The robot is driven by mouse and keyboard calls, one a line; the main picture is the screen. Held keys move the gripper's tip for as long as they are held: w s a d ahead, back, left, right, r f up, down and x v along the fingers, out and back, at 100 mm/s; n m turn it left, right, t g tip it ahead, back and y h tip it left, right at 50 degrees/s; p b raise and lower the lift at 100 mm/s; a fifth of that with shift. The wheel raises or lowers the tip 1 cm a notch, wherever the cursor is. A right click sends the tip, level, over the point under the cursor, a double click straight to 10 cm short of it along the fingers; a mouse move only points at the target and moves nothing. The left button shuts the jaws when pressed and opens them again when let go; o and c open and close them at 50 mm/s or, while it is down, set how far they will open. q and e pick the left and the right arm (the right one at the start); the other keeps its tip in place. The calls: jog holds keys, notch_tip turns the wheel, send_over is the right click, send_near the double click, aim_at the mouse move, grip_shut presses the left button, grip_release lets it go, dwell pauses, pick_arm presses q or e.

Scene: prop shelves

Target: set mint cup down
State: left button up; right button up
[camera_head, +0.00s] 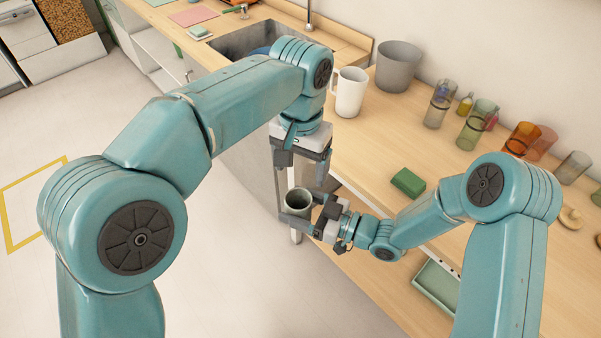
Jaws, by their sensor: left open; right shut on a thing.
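The mint cup (298,200) is a small pale grey-green cup, upright, in front of the counter's edge. My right gripper (298,212) is shut on it, with its fingers on the cup's side. The arm reaches it from the right. My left gripper (304,166) is open and empty, pointing down just above the cup, its fingers apart. What lies directly under the cup is partly hidden by the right gripper.
The wooden counter (375,150) holds a white mug (350,92), a grey bin (397,66), a green sponge (408,182) and several coloured glasses (476,125). A sink (245,40) is at the back. A green tray (437,287) sits below the counter. Bare counter lies around the sponge.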

pick_arm(q)
send_near(300, 200)
jog(key=s+f, duration=0.1)
jog(key=f, duration=0.2)
jog(key=s+f, duration=0.1)
jog(key=f, duration=0.1)
jog(key=shift+s+a+f, duration=0.1)
jog(key=shift+s+f, duration=0.15)
jog(key=shift+s, duration=0.05)
pick_arm(e)
jog(key=shift+w, duration=0.1)
pick_arm(q)
jog(key=shift+f, duration=0.3)
jog(key=shift+s, duration=0.1)
jog(key=c, duration=0.9)
pick_arm(e)
jog(key=o, duration=1.2)
jog(key=shift+o, duration=0.2)
